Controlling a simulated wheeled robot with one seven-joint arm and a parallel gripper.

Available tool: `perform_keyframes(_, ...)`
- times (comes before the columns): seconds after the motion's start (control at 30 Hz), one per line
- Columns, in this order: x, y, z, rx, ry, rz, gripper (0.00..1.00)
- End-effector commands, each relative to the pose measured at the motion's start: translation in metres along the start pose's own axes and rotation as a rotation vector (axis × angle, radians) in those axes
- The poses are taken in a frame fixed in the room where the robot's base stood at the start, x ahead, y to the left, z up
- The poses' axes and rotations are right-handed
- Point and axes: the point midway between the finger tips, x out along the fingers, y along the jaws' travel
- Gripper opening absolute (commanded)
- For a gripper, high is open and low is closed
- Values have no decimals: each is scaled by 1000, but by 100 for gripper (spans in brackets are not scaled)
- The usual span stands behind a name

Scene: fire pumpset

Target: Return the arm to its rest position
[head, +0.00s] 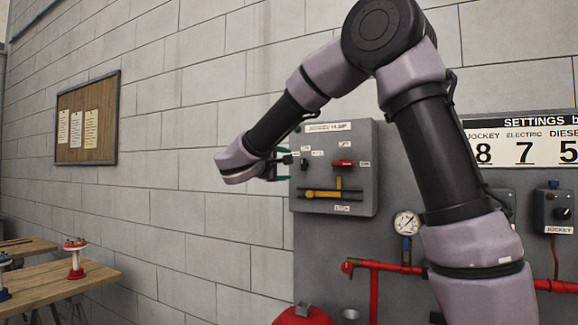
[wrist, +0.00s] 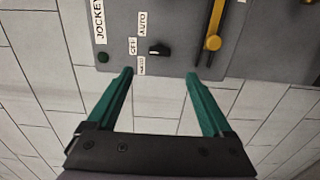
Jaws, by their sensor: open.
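My arm reaches from the lower right, bends at the top and comes down to the left in the head view. My gripper (head: 277,163) is at the left edge of a grey control box (head: 360,191) on the wall. In the wrist view my gripper (wrist: 160,80) shows two green fingers spread apart with nothing between them. Beyond the fingertips are a small black selector knob (wrist: 159,48) and a yellow lever (wrist: 213,42) on the box face. Whether the fingertips touch the box is hard to tell.
The box carries a red handle (head: 343,163). A pressure gauge (head: 407,223) and red pipe (head: 390,266) are below it. A settings board (head: 525,142) hangs at right. A wooden table (head: 60,283) stands at lower left, under a cork board (head: 88,118). Bare wall lies between.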

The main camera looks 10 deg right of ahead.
Motion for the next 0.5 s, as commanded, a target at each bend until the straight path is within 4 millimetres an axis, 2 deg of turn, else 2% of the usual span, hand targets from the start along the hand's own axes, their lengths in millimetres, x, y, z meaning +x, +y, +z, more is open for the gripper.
perform_keyframes(0.4, 0, 0, 1, 0, -1, -2, 85)
perform_keyframes(0.5, 4, -2, 14, 9, -25, -32, 85)
